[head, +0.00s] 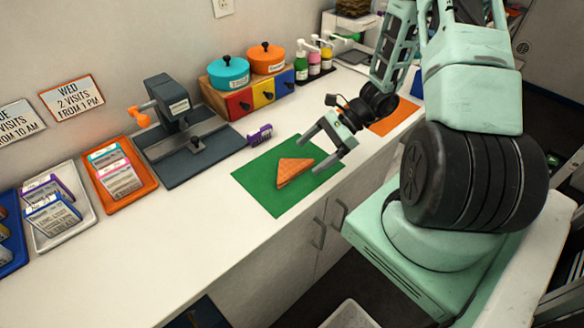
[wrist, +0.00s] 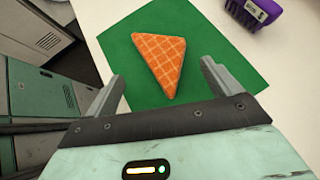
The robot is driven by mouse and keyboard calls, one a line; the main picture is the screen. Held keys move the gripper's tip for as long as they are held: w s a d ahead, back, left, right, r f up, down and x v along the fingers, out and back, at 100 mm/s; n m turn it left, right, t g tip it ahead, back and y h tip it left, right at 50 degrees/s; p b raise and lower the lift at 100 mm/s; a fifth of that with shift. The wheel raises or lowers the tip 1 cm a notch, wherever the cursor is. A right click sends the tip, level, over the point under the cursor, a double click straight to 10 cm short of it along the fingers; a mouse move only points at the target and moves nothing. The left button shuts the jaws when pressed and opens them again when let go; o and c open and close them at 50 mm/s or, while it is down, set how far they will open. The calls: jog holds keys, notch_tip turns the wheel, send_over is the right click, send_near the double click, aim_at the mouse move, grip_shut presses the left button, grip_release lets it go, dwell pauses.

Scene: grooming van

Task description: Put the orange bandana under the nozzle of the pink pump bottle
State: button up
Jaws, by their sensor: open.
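The orange bandana (head: 292,171) is a folded triangle with a pale grid pattern, lying flat on a green mat (head: 262,188) on the counter. In the wrist view the bandana (wrist: 160,62) lies just ahead of and between my fingertips. My gripper (head: 324,152) is open and empty, at the mat's right side beside the bandana; its two fingers also show in the wrist view (wrist: 158,82). The pink pump bottle (head: 314,62) stands at the back of the counter, in a row with a green and a yellow pump bottle. Its nozzle (head: 312,37) is small in the head view.
A purple brush-like item (head: 259,134) lies by the mat's back edge. A drawer unit (head: 236,98) with two lidded pots stands behind. A dark press-like device (head: 181,125) and trays of packets are to the left. An orange mat (head: 394,118) lies right, partly behind my arm. The front-left counter is clear.

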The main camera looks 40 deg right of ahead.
aim_at(292, 166)
jog(key=x, duration=0.1)
jog(key=p+x, duration=0.1)
jog(key=x, duration=0.3)
jog(key=shift+w+r+p, duration=0.1)
jog(key=shift+w+p, duration=0.2)
jog(key=c, duration=1.1)
jog(key=shift+r, duration=0.15)
